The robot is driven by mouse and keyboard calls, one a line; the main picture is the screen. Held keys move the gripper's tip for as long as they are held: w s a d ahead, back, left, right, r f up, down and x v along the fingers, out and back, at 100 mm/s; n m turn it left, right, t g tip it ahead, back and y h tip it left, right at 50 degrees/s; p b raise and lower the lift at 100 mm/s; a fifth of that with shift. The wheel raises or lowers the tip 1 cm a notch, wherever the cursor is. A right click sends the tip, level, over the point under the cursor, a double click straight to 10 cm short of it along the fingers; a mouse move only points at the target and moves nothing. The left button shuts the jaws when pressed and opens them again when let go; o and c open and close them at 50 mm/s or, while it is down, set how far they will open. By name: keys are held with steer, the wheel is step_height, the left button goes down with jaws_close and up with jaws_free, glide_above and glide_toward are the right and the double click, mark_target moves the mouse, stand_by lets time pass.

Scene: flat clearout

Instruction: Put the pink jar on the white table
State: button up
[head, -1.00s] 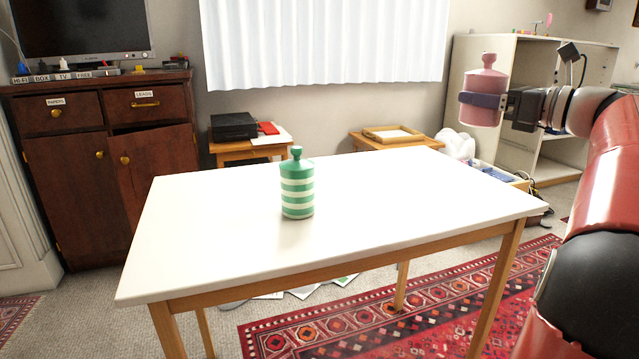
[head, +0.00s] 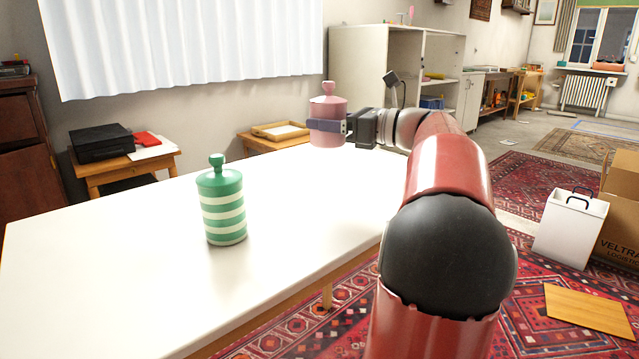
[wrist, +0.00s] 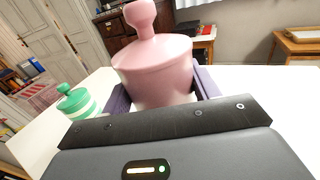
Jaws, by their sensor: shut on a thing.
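The pink jar (head: 328,108), with a knobbed lid, is upright between the fingers of my gripper (head: 327,126). My gripper is shut on it. In the head view the jar overlaps the far right part of the white table (head: 130,265); its lower part shows no clear contact with the top. In the wrist view the jar (wrist: 158,75) fills the middle between the fingers (wrist: 163,88), and its base is hidden behind the gripper body. A green and white striped jar (head: 223,205) stands upright on the white table, left of my gripper, apart from it.
Behind the table, a small wooden table (head: 125,170) holds a black box (head: 100,142), and another holds a wooden tray (head: 281,131). A white bag (head: 570,228) and a cardboard box (head: 622,215) stand on the right. The tabletop around the striped jar is clear.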

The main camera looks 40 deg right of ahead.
step_height(320, 180, down, 11)
steer(key=shift+r+b, duration=0.1)
steer(key=shift+b, duration=1.1)
steer(key=shift+f, duration=0.2)
steer(key=o, duration=1.1)
steer(key=shift+s+d+r, duration=0.1)
steer(key=shift+s+r, duration=0.05)
steer(key=p+v, duration=0.1)
steer(key=v, duration=1)
steer(key=shift+s+d+p, duration=0.1)
steer(key=shift+s+p, duration=0.2)
